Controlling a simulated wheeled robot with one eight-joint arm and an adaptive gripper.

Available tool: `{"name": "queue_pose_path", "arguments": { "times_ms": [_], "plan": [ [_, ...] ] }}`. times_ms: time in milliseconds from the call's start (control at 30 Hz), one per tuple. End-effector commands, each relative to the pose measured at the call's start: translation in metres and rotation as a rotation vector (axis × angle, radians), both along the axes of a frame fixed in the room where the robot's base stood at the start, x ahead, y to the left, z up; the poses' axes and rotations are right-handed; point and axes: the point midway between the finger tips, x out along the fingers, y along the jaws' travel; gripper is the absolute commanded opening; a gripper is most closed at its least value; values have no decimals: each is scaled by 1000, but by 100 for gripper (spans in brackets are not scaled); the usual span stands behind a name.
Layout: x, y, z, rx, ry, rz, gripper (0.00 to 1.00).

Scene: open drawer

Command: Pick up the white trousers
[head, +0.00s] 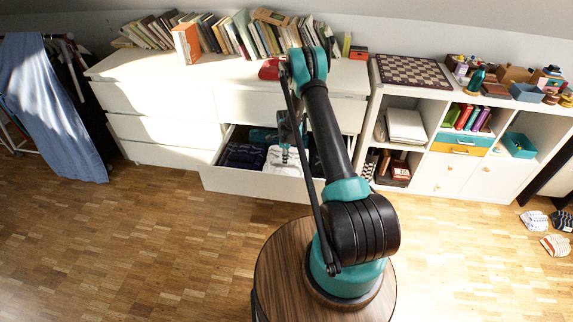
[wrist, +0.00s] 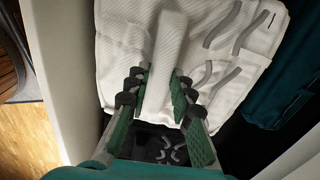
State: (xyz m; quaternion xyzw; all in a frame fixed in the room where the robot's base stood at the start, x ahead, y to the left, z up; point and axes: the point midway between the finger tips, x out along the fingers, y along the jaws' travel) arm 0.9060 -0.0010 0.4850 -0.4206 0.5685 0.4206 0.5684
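The white trousers (head: 283,168) lie folded in the open drawer. They also show in the wrist view (wrist: 125,50), pale and ribbed, with grey wavy marks at the right and a raised fold (wrist: 168,45) in the middle. My gripper (head: 284,157) is low in the drawer, over the trousers. In the wrist view my gripper (wrist: 160,80) has its two fingers apart, one on each side of the raised fold. Firm contact with the cloth cannot be made out. My arm hides part of the drawer in the head view.
The open drawer (head: 255,187) has a white front wall close to my gripper. Dark folded clothes (head: 243,155) lie left of the trousers, and a teal garment (wrist: 285,85) lies right of them in the wrist view. The dresser top (head: 150,65) holds books.

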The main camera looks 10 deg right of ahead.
Motion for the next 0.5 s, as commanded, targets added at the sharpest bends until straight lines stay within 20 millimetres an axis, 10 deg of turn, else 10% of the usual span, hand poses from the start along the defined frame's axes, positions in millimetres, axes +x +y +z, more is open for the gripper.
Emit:
{"name": "queue_pose_path", "arguments": {
  "times_ms": [500],
  "plan": [
    [0, 0, 1, 0, 0, 0, 0]
  ]
}}
